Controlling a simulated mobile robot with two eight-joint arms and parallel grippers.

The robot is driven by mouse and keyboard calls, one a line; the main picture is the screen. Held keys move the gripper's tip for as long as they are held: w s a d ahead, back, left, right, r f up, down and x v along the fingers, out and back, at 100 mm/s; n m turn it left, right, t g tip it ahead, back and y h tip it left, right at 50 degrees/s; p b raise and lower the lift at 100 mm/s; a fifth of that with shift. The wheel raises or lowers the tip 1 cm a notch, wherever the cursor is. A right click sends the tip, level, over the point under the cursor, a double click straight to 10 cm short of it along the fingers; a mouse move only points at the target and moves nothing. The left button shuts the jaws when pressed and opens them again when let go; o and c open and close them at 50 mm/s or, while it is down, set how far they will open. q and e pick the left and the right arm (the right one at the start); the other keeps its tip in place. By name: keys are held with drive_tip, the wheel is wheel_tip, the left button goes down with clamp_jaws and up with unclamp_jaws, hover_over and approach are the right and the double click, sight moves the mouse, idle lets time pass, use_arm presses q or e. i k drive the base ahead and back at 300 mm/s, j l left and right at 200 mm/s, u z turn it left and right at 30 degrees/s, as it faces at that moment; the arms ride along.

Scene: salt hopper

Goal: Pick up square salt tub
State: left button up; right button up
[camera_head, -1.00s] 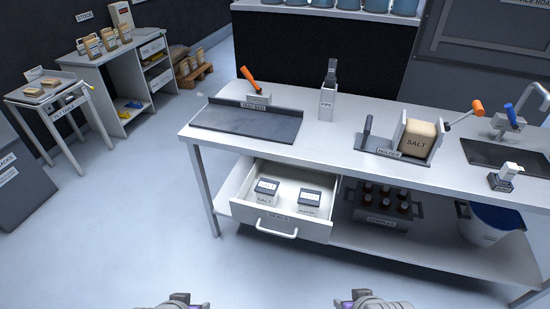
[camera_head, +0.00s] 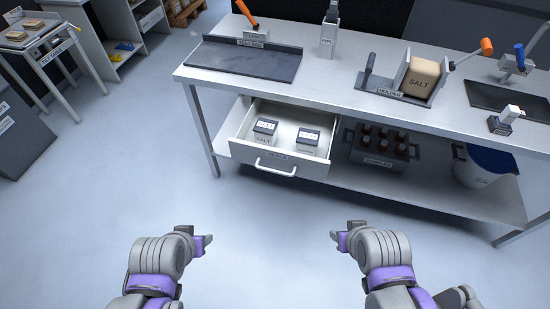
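The square salt tub (camera_head: 264,133) is a white tub with a dark lid, labelled SALT. It stands upright in the left part of the open drawer (camera_head: 263,158) under the bench. A second tub (camera_head: 307,139) with a dark lid stands to its right in the same drawer, its label too small to read. My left gripper (camera_head: 204,245) is in front of and below the drawer, well apart from the tub. My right gripper (camera_head: 338,240) is to the right at similar height, also apart from it. Both seem empty, but their finger gaps do not show clearly.
The bench top (camera_head: 330,72) overhangs the back of the drawer. A dark crate of bottles (camera_head: 380,146) sits on the shelf right of the drawer, and a blue-lined bin (camera_head: 483,167) is farther right. The floor before the drawer is clear.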

sight(266, 131)
drive_tip(key=i+l+u, duration=0.45)
drive_tip(key=i+l, duration=0.15)
drive_tip(key=i+j, duration=0.35)
drive_tip(key=j+u, duration=0.05)
drive_tip(key=j, duration=0.05)
